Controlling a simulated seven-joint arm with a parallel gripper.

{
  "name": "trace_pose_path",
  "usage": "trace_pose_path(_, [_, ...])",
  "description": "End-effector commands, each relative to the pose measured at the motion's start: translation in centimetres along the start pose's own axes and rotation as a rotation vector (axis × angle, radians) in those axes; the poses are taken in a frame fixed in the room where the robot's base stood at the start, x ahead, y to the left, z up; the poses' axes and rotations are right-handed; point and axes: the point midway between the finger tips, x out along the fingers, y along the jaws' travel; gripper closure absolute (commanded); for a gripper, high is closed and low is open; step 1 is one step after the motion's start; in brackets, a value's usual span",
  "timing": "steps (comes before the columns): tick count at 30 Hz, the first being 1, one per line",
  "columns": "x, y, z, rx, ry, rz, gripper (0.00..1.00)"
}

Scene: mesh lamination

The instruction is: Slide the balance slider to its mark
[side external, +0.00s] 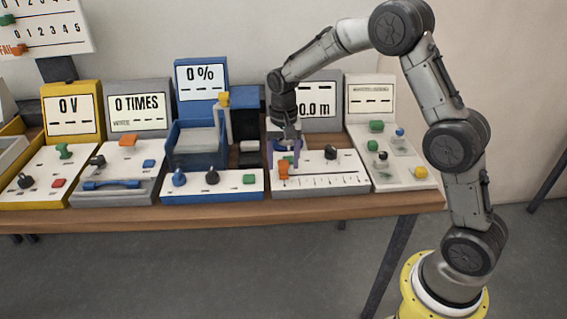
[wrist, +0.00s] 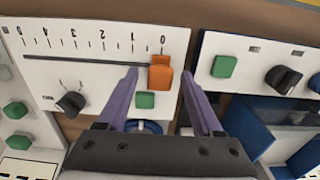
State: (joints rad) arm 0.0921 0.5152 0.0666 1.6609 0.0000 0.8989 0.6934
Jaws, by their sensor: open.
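The balance slider is an orange block (wrist: 160,73) at the 0 end of a dark slot on a white panel (wrist: 60,95). The scale beside the slot runs from 0 to 5. It also shows in the side view as an orange block (side external: 284,169) at the panel's left end. My gripper (wrist: 163,75) is open, with its two purple fingers on either side of the slider in the wrist view. I cannot tell whether a finger touches it. In the side view my gripper (side external: 284,148) points down at the panel's left part. No separate target mark stands out.
A green button (wrist: 145,100) and a black knob (wrist: 71,103) sit on the same panel. A display reading 0.0 m (side external: 318,105) stands behind. A blue-framed unit (side external: 205,186) is close on the left, and a panel with several coloured controls (side external: 385,155) is on the right.

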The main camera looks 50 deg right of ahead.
Motion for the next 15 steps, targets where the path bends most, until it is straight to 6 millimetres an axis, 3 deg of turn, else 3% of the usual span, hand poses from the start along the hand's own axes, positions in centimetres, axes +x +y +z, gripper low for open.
trace_pose_path(13, [1.07, 0.01, 0.01, 0.000, 0.000, 0.000, 0.32])
trace_pose_path(15, [1.06, 0.01, 0.01, 0.000, 0.000, 0.000, 0.45])
